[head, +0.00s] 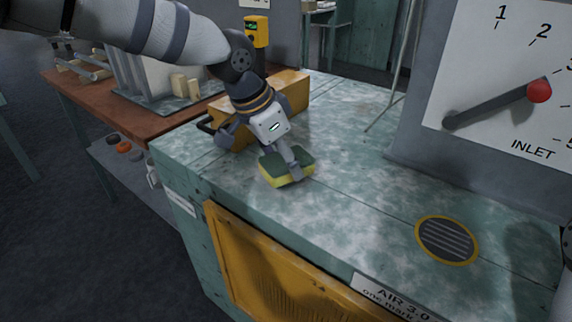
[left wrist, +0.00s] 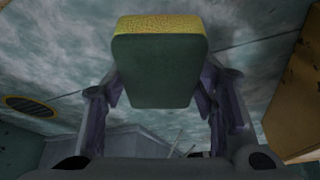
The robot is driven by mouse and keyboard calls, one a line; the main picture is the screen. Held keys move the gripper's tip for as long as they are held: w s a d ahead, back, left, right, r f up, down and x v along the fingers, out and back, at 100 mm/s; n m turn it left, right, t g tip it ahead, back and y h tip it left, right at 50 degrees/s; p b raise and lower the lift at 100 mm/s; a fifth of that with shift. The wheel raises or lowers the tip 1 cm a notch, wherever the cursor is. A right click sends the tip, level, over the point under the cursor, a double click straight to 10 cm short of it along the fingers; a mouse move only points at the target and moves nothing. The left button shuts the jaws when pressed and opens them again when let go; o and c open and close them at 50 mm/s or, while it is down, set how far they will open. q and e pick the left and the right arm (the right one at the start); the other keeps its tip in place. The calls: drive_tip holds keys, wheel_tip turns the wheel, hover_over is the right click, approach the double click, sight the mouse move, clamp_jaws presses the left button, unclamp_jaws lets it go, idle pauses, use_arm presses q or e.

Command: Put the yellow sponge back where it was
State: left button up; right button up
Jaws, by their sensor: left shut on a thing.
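The yellow sponge (head: 288,176) has a dark green top layer and is at the green worktop's left part in the head view. My left gripper (head: 287,160) is above it, with its fingers down on the sponge. In the left wrist view the sponge (left wrist: 158,62) sits between the two fingers of my left gripper (left wrist: 160,95), which are shut on it. I cannot tell whether the sponge touches the worktop. My right gripper is not in view; a bit of my right arm may show at the right edge.
A yellow box (head: 290,92) stands behind my left gripper. A round yellow-rimmed grille (head: 447,240) is set in the worktop (head: 345,190) at the right. A dial panel (head: 505,85) with a red-knobbed lever rises at the back right. The worktop's middle is clear.

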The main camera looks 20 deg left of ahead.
use_arm(q)
drive_tip(key=shift+f, duration=0.8)
drive_tip(key=o, duration=1.3)
drive_tip(key=shift+f, duration=0.1)
drive_tip(key=shift+r, duration=0.2)
drive_tip(key=p+v, duration=0.1)
drive_tip(key=v, duration=1.1)
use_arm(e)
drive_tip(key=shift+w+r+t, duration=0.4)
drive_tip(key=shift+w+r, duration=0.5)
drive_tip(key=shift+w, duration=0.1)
